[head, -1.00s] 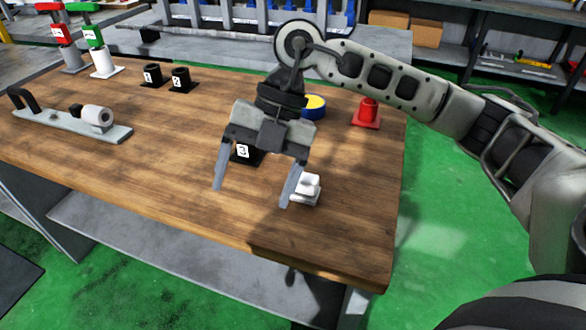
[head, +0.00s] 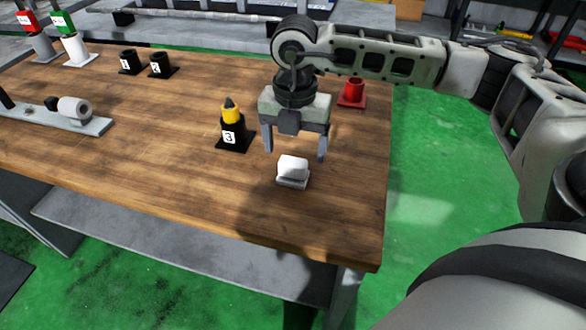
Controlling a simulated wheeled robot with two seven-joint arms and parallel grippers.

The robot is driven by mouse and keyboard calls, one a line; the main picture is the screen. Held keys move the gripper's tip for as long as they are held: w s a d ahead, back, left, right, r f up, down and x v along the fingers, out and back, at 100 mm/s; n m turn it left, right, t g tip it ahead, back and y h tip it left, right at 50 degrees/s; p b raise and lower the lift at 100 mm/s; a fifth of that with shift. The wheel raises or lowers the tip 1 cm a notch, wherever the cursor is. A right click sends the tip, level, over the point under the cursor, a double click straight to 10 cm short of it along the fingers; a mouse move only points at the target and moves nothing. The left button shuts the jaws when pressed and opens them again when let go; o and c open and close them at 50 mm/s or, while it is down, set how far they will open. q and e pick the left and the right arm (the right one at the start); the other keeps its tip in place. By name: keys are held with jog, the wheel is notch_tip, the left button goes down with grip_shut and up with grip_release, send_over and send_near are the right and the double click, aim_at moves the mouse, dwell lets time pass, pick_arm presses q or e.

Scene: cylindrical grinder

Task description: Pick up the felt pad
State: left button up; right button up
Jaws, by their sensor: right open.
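A small white block on a pale flat base, which looks like the felt pad (head: 292,168), sits on the wooden table near its front right. My right gripper (head: 294,156) points down with its two fingers spread, one to each side of the pad in the picture. The fingertips appear just above or behind the pad; I cannot tell the exact gap. Nothing is held between the fingers. My left gripper is not in view.
A black holder marked 3 (head: 234,140) with a yellow, dark-tipped piece stands left of my right gripper. A red holder (head: 353,92) stands at the right edge. Two black holders and a grey fixture (head: 90,124) are farther left. The table front (head: 200,200) is clear.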

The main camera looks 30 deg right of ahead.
aim_at(293, 160)
jog(key=f, duration=0.2)
jog(key=f+p, duration=0.1)
jog(key=f, duration=0.1)
jog(key=shift+a+f, duration=0.2)
jog(key=shift+f, duration=0.45)
jog(key=c, duration=1)
jog(key=shift+c, duration=0.5)
jog(key=shift+r, duration=0.1)
